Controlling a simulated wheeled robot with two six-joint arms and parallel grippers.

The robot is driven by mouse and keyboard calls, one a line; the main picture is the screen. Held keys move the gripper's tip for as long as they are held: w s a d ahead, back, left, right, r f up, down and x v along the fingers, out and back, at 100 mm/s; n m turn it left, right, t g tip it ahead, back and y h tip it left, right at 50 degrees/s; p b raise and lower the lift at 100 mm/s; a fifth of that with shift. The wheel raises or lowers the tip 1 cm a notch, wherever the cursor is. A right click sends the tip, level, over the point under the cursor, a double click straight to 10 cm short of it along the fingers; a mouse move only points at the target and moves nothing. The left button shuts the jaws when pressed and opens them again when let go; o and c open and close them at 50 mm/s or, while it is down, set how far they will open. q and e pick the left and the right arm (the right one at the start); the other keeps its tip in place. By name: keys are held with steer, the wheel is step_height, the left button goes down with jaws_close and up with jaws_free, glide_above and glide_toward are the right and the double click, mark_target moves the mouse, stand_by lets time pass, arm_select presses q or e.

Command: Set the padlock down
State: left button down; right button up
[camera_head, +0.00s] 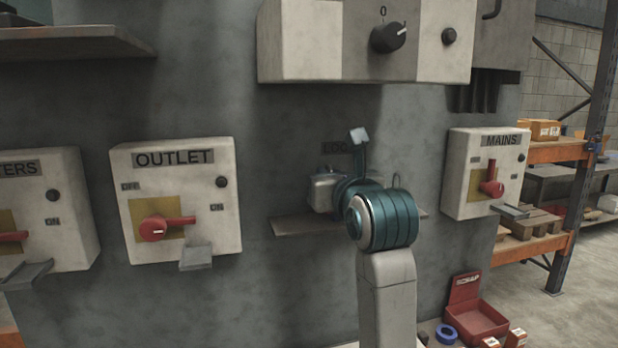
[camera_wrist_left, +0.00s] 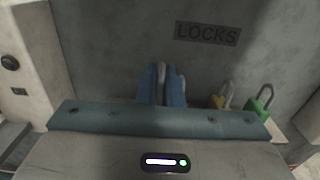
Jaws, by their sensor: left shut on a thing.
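My left gripper (camera_head: 359,138) is in front of the wall panel at the LOCKS label, above a small shelf (camera_head: 292,227). In the left wrist view its two blue fingers with grey tips (camera_wrist_left: 167,80) are close together, shut. The padlock in their grip is hidden; I cannot make out its body or whether it touches the shelf. A yellow padlock (camera_wrist_left: 218,101) and a green padlock (camera_wrist_left: 261,104) stand to the right of the fingers, apart from them, their lower parts cut off by my gripper body. My right gripper is not in view.
An OUTLET box (camera_head: 190,175) with a red handle is left of the shelf, and a MAINS box (camera_head: 485,172) is right of it. A control box (camera_head: 365,45) juts out above. A red scrap bin (camera_head: 475,320) is low at right.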

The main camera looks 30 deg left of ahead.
arm_select(q)
steer(key=shift+a+r+p, duration=0.15)
steer(key=shift+a+p, duration=0.25)
steer(key=shift+p, duration=0.55)
steer(key=a, duration=0.1)
steer(key=w+a, duration=0.1)
steer(key=a, duration=0.1)
steer(key=w+a+p, duration=0.1)
steer(key=shift+a+f, duration=0.4)
steer(key=shift+s+d+f+p, duration=0.15)
steer(key=shift+f+p, duration=0.5)
steer(key=shift+f, duration=1.1)
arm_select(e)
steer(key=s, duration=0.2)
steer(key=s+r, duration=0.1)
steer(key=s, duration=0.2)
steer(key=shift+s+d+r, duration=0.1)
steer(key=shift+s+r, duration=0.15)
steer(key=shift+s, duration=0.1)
arm_select(q)
steer(key=shift+f, duration=0.1)
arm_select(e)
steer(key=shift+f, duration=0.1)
arm_select(q)
steer(key=c, duration=2)
jaws_free()
steer(key=shift+f, duration=0.1)
steer(key=o, duration=0.4)
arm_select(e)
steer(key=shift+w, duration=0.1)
